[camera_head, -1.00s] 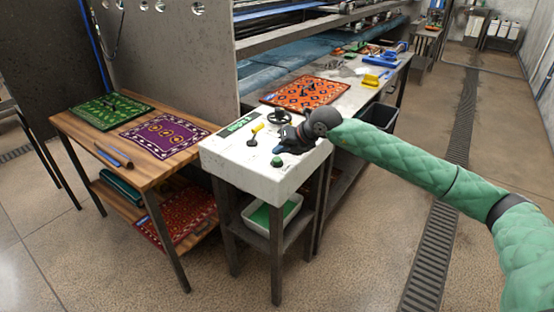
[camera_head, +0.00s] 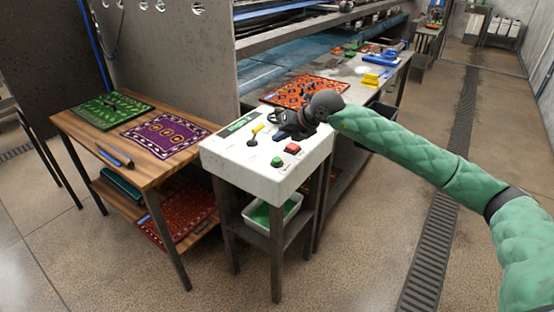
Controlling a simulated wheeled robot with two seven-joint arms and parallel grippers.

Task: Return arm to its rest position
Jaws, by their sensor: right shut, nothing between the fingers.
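My right arm, in a green quilted sleeve, reaches in from the right edge in the head view. Its dark right gripper (camera_head: 283,133) is shut and empty above the back part of the white control panel (camera_head: 262,178). The panel top carries a yellow-handled lever (camera_head: 256,133), a green button (camera_head: 277,161), a red button (camera_head: 292,149) and a black handwheel (camera_head: 272,118). The gripper partly covers the handwheel. I cannot tell whether the gripper touches anything. My left gripper is not in view.
A wooden table (camera_head: 183,168) with a green rug (camera_head: 108,110) and a purple rug (camera_head: 166,135) stands at left. Behind the panel, a bench holds an orange rug (camera_head: 290,91) and a yellow tool (camera_head: 372,79). Open floor with a drain grate (camera_head: 436,231) lies at right.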

